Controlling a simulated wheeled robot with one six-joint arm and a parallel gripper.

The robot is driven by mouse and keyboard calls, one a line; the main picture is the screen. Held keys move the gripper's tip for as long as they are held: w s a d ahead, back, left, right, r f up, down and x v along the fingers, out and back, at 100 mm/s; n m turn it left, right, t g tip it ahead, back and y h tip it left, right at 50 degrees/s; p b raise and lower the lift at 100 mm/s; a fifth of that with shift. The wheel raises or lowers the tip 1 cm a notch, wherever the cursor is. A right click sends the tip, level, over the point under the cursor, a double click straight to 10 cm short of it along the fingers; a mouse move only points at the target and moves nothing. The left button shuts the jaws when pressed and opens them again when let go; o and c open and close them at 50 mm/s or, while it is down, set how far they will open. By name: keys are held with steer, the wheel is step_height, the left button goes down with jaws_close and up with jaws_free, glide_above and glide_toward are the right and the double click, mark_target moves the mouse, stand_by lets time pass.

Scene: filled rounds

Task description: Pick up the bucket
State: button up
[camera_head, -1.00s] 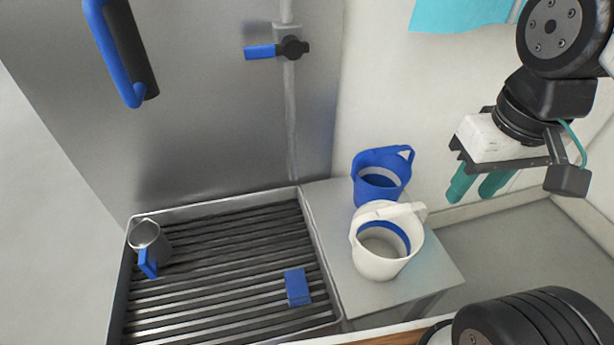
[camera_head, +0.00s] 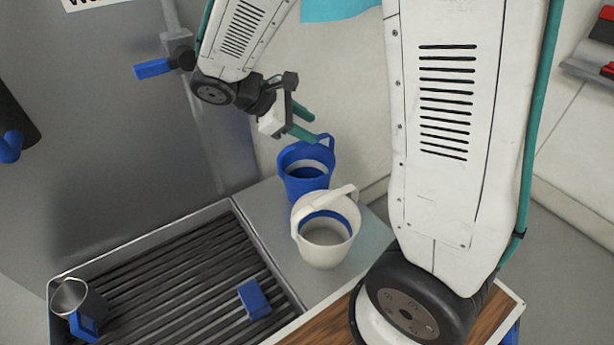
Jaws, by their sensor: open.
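Two buckets stand side by side on a grey side table. The blue bucket (camera_head: 301,186) is at the back, with its handle raised at the right. The white bucket (camera_head: 325,253) with a blue inner band stands in front of it and covers part of its lower side. My gripper (camera_head: 304,122) has teal fingers, which are apart and empty. In the picture it is just above the rim of the blue bucket; I cannot tell how far it is from the handle.
The grey table (camera_head: 268,215) adjoins a slatted grate (camera_head: 180,270). A metal jug (camera_head: 70,296) and a blue block (camera_head: 254,300) rest on the grate. A blue-handled valve (camera_head: 153,68) is on the wall pipe. My arm covers much of the right side.

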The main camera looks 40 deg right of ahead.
steer(key=w+f+n+t+h, duration=0.1)
steer(key=w+f+n, duration=0.1)
steer(key=w+f, duration=0.1)
steer(key=w+f+n+h, duration=0.1)
steer(key=w+f+n, duration=0.1)
steer(key=w+f, duration=0.1)
steer(key=w+a+f+n+t+h, duration=0.1)
steer(key=w+f+n+h, duration=0.1)
steer(key=w+f+n, duration=0.1)
steer(key=shift+w+f+t, duration=0.2)
steer(key=shift+f+t, duration=0.1)
steer(key=shift+f, duration=0.55)
steer(key=x, duration=0.7)
steer(key=shift+d+r, duration=0.1)
steer(key=shift+d, duration=0.05)
jaws_close()
